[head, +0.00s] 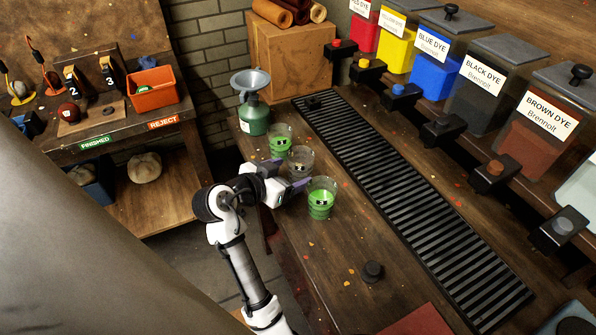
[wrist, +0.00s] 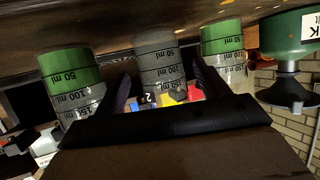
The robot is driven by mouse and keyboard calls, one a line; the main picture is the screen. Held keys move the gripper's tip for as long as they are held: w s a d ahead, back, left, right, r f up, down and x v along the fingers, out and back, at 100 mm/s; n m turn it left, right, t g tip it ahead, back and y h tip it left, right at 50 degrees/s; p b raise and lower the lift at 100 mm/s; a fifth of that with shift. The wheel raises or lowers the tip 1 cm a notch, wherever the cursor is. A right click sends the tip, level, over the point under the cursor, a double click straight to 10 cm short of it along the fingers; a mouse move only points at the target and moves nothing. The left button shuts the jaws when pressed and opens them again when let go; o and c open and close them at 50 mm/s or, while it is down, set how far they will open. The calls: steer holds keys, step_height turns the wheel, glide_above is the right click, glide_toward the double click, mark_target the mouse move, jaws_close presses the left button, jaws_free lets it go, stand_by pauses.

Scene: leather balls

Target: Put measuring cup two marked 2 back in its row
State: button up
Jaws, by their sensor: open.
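Three clear measuring cups stand along the left side of the wooden bench. The middle cup (head: 301,160) looks grey and empty, between a far cup with green liquid (head: 280,138) and a near cup with green liquid (head: 321,198). Their small dark labels are too small to read in the head view. My gripper (head: 290,176) is open at the middle cup, from the bench's left side. In the upside-down wrist view, the middle cup (wrist: 158,58) lies in line between the two spread fingers (wrist: 165,88). Contact cannot be told.
A green bottle with a grey funnel (head: 252,100) stands just beyond the cups. A black slatted drain (head: 400,190) runs right of them, below the dye dispensers (head: 480,80).

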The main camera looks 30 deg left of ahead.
steer(key=b+v, duration=0.1)
steer(key=v, duration=0.6)
steer(key=shift+s, duration=0.3)
